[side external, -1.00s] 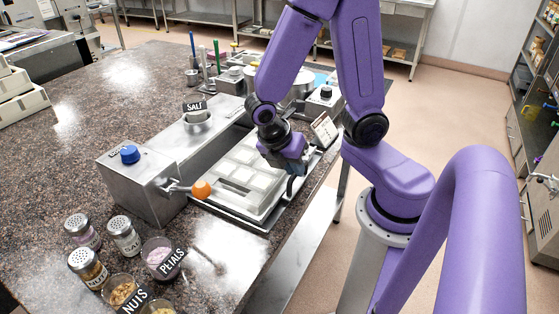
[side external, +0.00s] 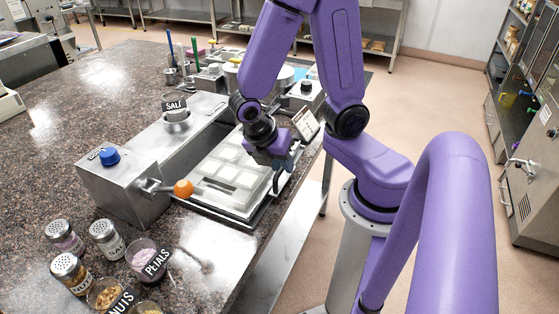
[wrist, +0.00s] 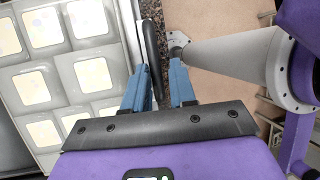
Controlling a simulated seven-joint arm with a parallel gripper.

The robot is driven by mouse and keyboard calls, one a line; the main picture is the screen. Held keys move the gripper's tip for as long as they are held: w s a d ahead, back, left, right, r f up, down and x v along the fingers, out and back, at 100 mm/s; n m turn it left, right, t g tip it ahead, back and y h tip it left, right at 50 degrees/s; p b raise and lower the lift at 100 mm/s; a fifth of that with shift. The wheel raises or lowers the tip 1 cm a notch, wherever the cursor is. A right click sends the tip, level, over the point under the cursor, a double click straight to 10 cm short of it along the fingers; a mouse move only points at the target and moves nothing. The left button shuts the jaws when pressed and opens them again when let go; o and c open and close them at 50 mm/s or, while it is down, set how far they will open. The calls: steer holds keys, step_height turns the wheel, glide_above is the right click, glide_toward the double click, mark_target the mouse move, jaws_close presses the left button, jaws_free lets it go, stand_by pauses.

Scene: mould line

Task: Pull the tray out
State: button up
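The white tray (side external: 203,193) with several square cavities lies flat on the bench beside the grey metal machine. In the wrist view the tray (wrist: 112,50) fills the left side, with pale squares in its cavities. A dark upright handle (wrist: 151,45) stands along its right edge. My gripper (wrist: 159,66) is open, its blue fingers pointing down at the handle. The handle's near end shows between the fingers, closer to the left one; I cannot tell whether they touch. In the side view my gripper (side external: 280,172) is at the tray's right edge and partly hides the handle.
An orange-knobbed lever (side external: 183,188) sticks out from the machine (side external: 130,190) near the tray's front corner. A small sign (side external: 305,124) stands behind my gripper. Shakers and cups (side external: 105,238) stand at the front left. The bench edge and open floor (side external: 320,240) lie to the right.

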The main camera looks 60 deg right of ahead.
steer(key=v, duration=1.7)
steer(key=shift+r, duration=0.25)
